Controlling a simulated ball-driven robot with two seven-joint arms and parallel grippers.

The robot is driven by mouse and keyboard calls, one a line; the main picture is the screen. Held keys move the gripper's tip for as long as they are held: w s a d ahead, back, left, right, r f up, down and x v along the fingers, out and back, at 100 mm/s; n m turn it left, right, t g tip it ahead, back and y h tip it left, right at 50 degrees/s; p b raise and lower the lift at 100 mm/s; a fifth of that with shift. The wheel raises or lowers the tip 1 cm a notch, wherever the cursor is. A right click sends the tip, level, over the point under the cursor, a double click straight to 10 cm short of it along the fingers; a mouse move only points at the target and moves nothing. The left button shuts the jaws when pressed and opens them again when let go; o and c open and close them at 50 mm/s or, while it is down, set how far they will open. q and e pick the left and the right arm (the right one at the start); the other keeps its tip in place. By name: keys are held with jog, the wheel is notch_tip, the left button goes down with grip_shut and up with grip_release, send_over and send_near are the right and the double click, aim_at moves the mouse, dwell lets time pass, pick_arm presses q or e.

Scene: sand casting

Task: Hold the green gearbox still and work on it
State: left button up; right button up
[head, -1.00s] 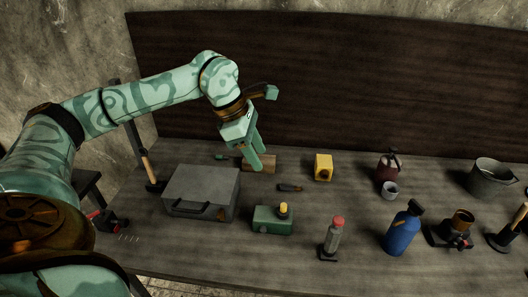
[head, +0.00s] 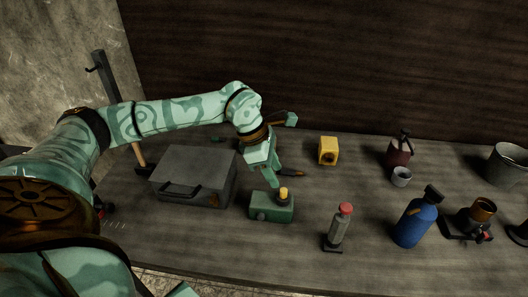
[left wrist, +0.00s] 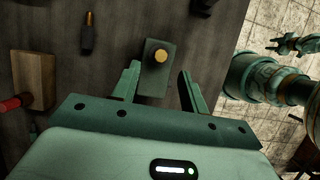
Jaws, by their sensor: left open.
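The green gearbox (head: 268,208) sits on the workbench in front of me, with a yellow cap (head: 284,193) standing on its top. My left gripper (head: 276,183) is just above and behind the gearbox in the head view, pointing down at it. In the left wrist view the gearbox (left wrist: 154,84) lies ahead, between the two spread fingers of my left gripper (left wrist: 158,84). The fingers are open and I see no grip on it.
A grey case (head: 192,178) stands left of the gearbox. A grey bottle with a red top (head: 339,227) and a blue bottle (head: 414,222) stand to its right. A yellow block (head: 328,151) is behind. Bare bench (head: 300,255) lies in front.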

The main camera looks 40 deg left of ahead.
aim_at(283, 190)
pick_arm(q)
jog(key=x, duration=0.5)
jog(key=shift+d+f+b, duration=0.15)
jog(key=shift+f+b, duration=0.15)
jog(key=shift+b, duration=0.05)
jog(key=shift+w+d+f, duration=0.1)
jog(key=shift+f, duration=0.2)
